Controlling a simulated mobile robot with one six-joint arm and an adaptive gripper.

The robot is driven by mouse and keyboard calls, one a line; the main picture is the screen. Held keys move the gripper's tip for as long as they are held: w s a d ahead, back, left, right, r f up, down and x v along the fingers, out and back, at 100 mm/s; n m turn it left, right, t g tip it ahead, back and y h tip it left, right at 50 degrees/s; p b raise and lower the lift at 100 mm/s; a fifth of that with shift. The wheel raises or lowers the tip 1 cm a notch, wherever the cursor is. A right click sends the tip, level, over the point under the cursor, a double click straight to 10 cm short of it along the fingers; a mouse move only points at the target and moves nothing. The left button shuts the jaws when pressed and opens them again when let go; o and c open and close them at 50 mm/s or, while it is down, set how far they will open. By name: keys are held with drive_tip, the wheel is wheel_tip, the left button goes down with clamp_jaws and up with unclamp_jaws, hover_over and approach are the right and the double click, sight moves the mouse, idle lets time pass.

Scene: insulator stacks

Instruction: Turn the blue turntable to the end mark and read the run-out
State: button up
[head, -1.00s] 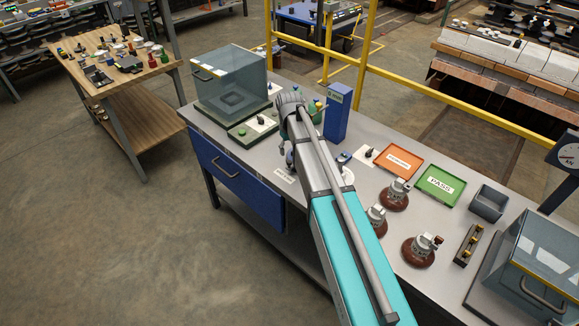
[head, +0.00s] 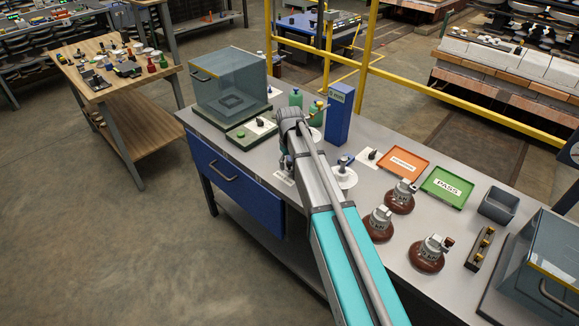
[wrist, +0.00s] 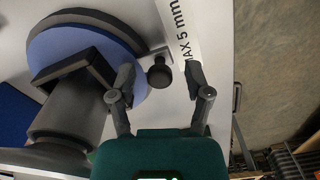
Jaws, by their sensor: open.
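In the wrist view the blue turntable (wrist: 45,48) lies at upper left, with a dark band along its rim. A dark bracket and a grey round body (wrist: 72,115) cover part of it. A small dark round knob (wrist: 159,72) at the turntable's edge sits between the fingers of my gripper (wrist: 160,84), with a gap on each side. My gripper is open and holds nothing. In the head view my gripper (head: 287,165) is low over the bench, and my arm hides much of this spot. The end mark and a run-out reading cannot be made out.
A white label reading "MAX 5 mm" (wrist: 186,38) lies beside the fingers. A blue post (head: 340,114), green bottles (head: 296,98) and a clear box (head: 228,82) stand behind. Orange (head: 403,163) and green (head: 447,187) trays and brown insulators (head: 428,253) are to the right.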

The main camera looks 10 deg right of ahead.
idle(0.3)
clamp_jaws()
drive_tip(key=shift+s+a, duration=0.1)
drive_tip(key=shift+a, duration=0.05)
idle(0.4)
